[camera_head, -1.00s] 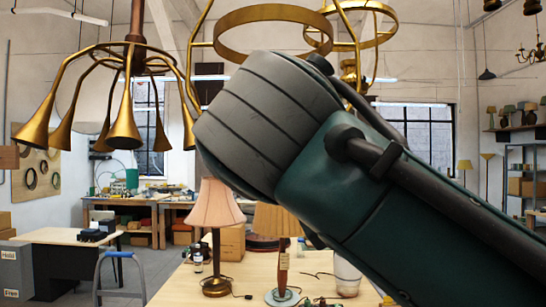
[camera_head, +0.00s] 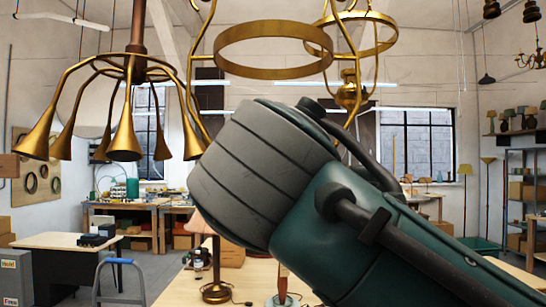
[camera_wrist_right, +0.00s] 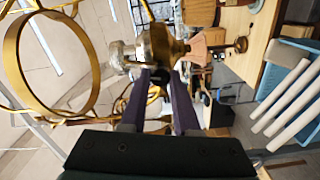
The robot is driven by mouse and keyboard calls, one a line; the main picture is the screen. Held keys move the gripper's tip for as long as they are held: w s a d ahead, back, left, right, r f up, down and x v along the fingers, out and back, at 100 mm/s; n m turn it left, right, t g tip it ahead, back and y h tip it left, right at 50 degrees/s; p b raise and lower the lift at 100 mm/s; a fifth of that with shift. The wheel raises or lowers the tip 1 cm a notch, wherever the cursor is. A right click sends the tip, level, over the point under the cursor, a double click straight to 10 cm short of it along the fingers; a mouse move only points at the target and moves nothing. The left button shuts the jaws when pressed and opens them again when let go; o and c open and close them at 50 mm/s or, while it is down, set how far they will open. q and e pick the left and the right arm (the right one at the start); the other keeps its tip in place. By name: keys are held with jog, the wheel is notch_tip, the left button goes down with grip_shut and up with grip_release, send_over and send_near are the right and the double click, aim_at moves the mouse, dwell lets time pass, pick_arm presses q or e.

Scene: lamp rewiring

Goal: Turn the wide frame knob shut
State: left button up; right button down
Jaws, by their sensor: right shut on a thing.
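The wide brass ring frame (camera_head: 275,49) hangs from thin brass rods in the upper middle of the head view. A brass ring also shows at the left of the right wrist view (camera_wrist_right: 45,65). My right gripper (camera_wrist_right: 162,72) has its dark purple fingers closed in on a rounded brass knob (camera_wrist_right: 158,42), held at the fingertips. A clear glassy piece (camera_wrist_right: 120,52) shows beside the knob. In the head view my right arm crosses the middle and hides its gripper and the knob. My left gripper is out of view.
A brass chandelier with several cone arms (camera_head: 125,130) hangs at the left. Another brass ring fixture (camera_head: 352,35) hangs behind the wide frame. Below, table lamps, one with a pink shade (camera_head: 200,222), stand on a wooden table, partly behind my arm.

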jog(key=shift+n+p, duration=0.4)
jog(key=shift+n, duration=0.8)
jog(key=c, duration=0.6)
grip_release()
jog(key=shift+c, duration=0.2)
